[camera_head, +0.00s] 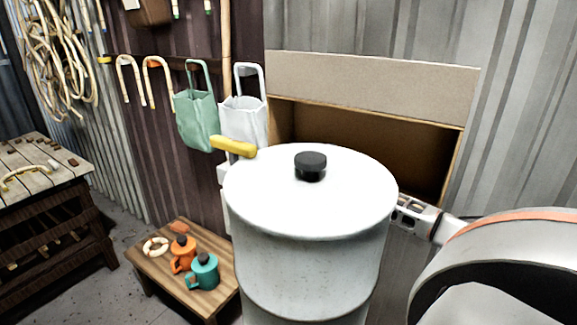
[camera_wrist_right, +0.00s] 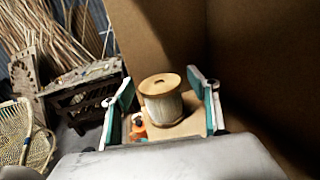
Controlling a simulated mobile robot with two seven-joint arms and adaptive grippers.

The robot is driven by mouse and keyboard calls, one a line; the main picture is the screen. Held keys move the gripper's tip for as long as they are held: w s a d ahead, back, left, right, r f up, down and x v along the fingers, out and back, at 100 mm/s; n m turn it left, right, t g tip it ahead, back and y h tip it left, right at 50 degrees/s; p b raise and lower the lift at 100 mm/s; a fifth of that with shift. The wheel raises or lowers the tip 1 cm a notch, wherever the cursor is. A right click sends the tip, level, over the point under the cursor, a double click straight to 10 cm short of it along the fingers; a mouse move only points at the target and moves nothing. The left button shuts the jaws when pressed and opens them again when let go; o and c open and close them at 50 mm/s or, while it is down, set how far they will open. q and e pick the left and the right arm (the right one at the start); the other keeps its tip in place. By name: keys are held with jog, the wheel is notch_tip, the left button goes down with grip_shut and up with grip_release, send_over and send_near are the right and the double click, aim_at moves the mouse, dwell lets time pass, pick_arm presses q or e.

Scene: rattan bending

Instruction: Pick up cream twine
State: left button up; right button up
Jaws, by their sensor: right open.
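The cream twine is a spool (camera_wrist_right: 162,108) with pale thread and a round wooden top with a dark centre hole. It stands upright in the right wrist view, between the two teal-padded fingers of my right gripper (camera_wrist_right: 161,82). The fingers are open, one on each side, with a visible gap at least on the left. In the head view the spool is hidden, and my right arm reaches behind the white lidded vessel at the cardboard box, so the fingertips do not show. My left gripper is not in view.
The large white vessel (camera_head: 310,265) with a black knob stands in front of the open cardboard box (camera_head: 370,78). Green (camera_head: 197,120) and white (camera_head: 245,122) bags hang left. A low bench (camera_head: 160,272) holds orange (camera_head: 183,253) and teal (camera_head: 204,272) cans.

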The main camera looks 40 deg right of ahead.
jog(key=c, duration=1.2)
jog(key=shift+c, duration=0.3)
